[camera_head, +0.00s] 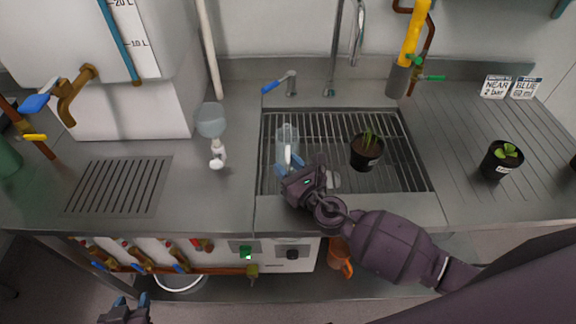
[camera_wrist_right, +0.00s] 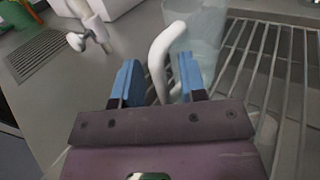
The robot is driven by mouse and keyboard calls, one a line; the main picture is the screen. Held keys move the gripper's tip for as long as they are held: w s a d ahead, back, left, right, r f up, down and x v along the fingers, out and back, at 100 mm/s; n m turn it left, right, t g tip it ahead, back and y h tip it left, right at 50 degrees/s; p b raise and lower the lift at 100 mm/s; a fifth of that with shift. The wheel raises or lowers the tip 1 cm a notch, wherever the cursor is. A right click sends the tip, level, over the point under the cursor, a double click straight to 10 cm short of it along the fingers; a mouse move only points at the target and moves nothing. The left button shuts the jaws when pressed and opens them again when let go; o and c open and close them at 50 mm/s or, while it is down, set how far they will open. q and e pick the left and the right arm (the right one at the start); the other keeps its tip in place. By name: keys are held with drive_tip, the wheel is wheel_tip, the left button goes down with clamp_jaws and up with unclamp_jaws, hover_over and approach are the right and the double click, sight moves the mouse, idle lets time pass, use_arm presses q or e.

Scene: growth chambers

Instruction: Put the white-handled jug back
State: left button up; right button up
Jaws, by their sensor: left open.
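The clear jug with a white handle (camera_head: 287,135) stands on the sink's slatted rack, near its left end. In the right wrist view its white handle (camera_wrist_right: 160,58) stands between my fingers, with the clear body (camera_wrist_right: 205,35) behind. My right gripper (camera_head: 288,166) is at the handle; in the wrist view its blue fingers (camera_wrist_right: 159,80) are apart, with gaps visible beside the handle. My left gripper (camera_head: 130,303) is open and empty at the bottom left, below the counter's front edge. The jug's lower part is partly hidden by my right gripper.
A clear round vessel with a white fitting (camera_head: 211,120) stands on the counter left of the sink. A potted plant (camera_head: 366,152) is on the rack, another (camera_head: 502,160) on the right drainboard. A blue-levered tap (camera_head: 290,85) is behind the jug. A grate (camera_head: 118,186) lies at left.

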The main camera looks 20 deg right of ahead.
drive_tip(key=shift+r, duration=0.15)
drive_tip(key=shift+s+d, duration=0.1)
drive_tip(key=shift+s, duration=0.15)
drive_tip(key=b+v, duration=0.1)
drive_tip(key=v, duration=1)
drive_tip(key=shift+s+d+r, duration=0.1)
drive_tip(key=shift+s, duration=0.15)
